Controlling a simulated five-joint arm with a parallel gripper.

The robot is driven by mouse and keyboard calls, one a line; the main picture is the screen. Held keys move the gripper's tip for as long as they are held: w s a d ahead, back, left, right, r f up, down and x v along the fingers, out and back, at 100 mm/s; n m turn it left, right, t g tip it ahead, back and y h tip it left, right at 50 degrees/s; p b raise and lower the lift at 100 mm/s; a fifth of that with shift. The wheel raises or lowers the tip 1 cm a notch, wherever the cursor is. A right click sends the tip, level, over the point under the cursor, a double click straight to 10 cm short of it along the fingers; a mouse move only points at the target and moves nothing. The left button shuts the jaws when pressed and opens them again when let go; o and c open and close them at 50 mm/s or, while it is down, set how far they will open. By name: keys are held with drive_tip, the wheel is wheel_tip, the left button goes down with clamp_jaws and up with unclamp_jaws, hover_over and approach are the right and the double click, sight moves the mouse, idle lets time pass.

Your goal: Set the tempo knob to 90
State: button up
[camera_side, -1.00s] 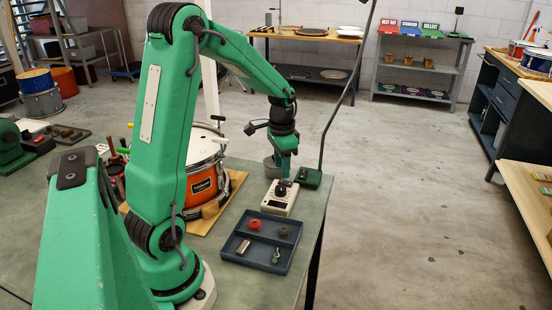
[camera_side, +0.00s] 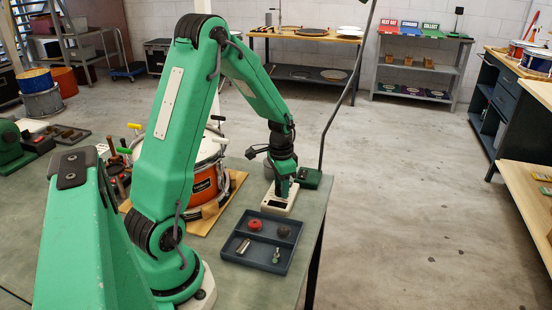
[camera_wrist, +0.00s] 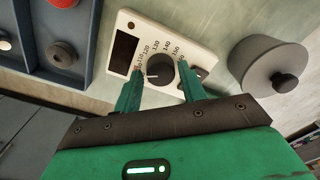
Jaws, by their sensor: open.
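The metronome-like box (camera_wrist: 150,22), pale with a dark window (camera_wrist: 126,46), lies on the bench; the side view shows it (camera_side: 272,203) below my gripper (camera_side: 281,194). Its dark round tempo knob (camera_wrist: 161,70) has a short pale mark and is ringed by printed numbers, among them 120, 130 and 140. The mark is on the knob's left side in the wrist view; the number it points at cannot be read. My green gripper fingers (camera_wrist: 160,72) are open, one on each side of the knob; contact cannot be told. In the side view the gripper hides the knob.
A dark blue tray (camera_side: 239,260) with a red part and other small parts lies in front of the box. An orange drum (camera_side: 204,188) stands to its left. A grey cylinder with a dark knob (camera_wrist: 284,84) is close by. A lamp base (camera_side: 309,179) stands behind right.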

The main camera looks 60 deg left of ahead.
drive_tip(key=shift+f, duration=0.15)
drive_tip(key=c, duration=0.7)
drive_tip(key=shift+n, duration=0.3)
drive_tip(key=shift+d+n, duration=0.15)
drive_tip(key=shift+n, duration=2.25)
